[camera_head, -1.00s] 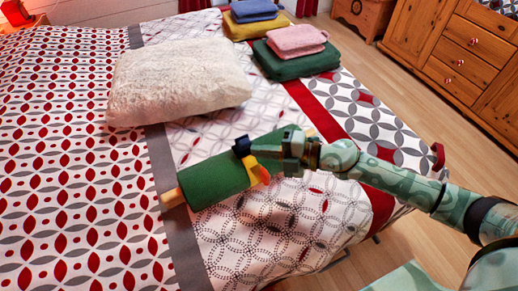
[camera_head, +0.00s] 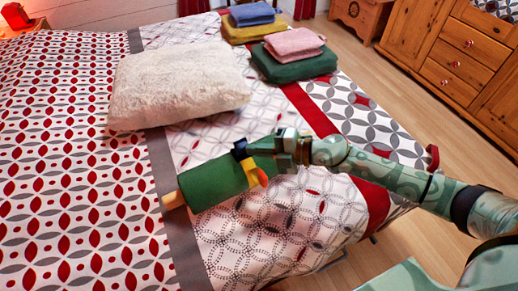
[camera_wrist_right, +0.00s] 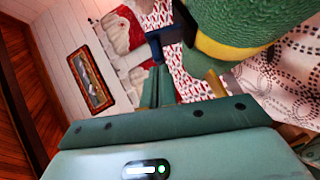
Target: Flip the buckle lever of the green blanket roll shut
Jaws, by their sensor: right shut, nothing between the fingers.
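The green blanket roll (camera_head: 212,184) lies on the bed, a pale wooden end (camera_head: 173,200) showing at its left. A yellow strap (camera_head: 249,172) runs around it. The dark blue buckle lever (camera_head: 240,149) stands up at the strap, at the roll's upper side. In the right wrist view the lever (camera_wrist_right: 168,36) sits just beyond the fingertips, beside the green roll (camera_wrist_right: 240,18) and yellow strap (camera_wrist_right: 225,48). My right gripper (camera_head: 256,147) is shut and empty, close to the lever; I cannot tell if they touch. It hides the roll's right part. My left gripper is out of view.
A white fluffy pillow (camera_head: 180,82) lies behind the roll. Folded pink (camera_head: 294,46), green (camera_head: 293,66), yellow and blue cloths are stacked at the back of the bed. A wooden dresser (camera_head: 455,60) stands right. The bedspread left of the roll is clear.

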